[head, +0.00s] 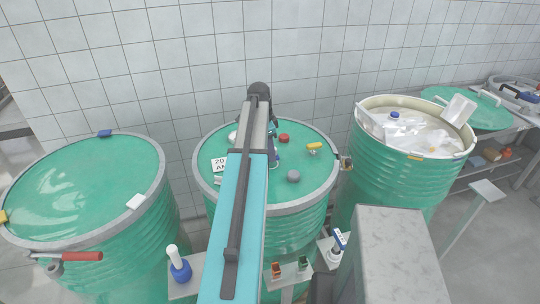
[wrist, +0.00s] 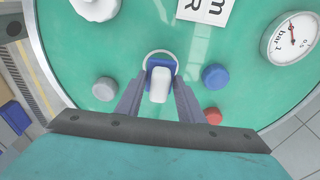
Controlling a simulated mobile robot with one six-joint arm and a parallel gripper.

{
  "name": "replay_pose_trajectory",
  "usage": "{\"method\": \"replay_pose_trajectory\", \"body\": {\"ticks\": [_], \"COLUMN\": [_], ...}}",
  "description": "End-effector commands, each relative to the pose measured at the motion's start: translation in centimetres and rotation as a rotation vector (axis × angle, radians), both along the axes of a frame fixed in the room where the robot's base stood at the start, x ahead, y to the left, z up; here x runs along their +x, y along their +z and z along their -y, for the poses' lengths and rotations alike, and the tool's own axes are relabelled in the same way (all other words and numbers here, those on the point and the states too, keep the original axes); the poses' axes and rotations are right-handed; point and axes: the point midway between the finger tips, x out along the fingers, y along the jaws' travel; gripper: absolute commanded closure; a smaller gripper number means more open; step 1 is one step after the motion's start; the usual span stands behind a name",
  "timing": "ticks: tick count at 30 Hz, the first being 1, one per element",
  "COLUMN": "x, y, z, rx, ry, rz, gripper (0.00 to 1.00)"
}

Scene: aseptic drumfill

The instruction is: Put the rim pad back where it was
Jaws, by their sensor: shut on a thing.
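My gripper (wrist: 157,94) is shut on a small blue-and-white piece (wrist: 159,84), white on the near part and blue behind. I cannot tell for certain that it is the rim pad. It is over the green lid (wrist: 120,45) of the middle drum, with a pale ring (wrist: 147,56) around or behind its blue part. Whether it touches the lid is unclear. In the head view my arm hides most of the gripper (head: 272,158). A similar blue piece with a white handle (head: 180,267) stands on a small shelf at the front left.
The left drum (head: 85,190) has small rim pieces. The right drum (head: 398,175) stands open.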

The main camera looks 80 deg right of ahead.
Motion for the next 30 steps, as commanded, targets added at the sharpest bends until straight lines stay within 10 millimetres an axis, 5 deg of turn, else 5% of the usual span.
{"method": "replay_pose_trajectory", "body": {"ticks": [9,24,25,27,30], "x": [0.0,-0.1,-0.1,-0.1,-0.1], "y": [-2.4,-3.0,-2.9,-2.9,-2.9], "z": [0.0,0.0,0.0,0.0,0.0], "rx": [0.000,0.000,0.000,0.000,0.000], "ry": [-0.001,-0.002,-0.002,-0.002,-0.001], "rz": [0.000,0.000,0.000,0.000,0.000], "gripper": [0.86,0.86,0.60,0.49,0.47]}}
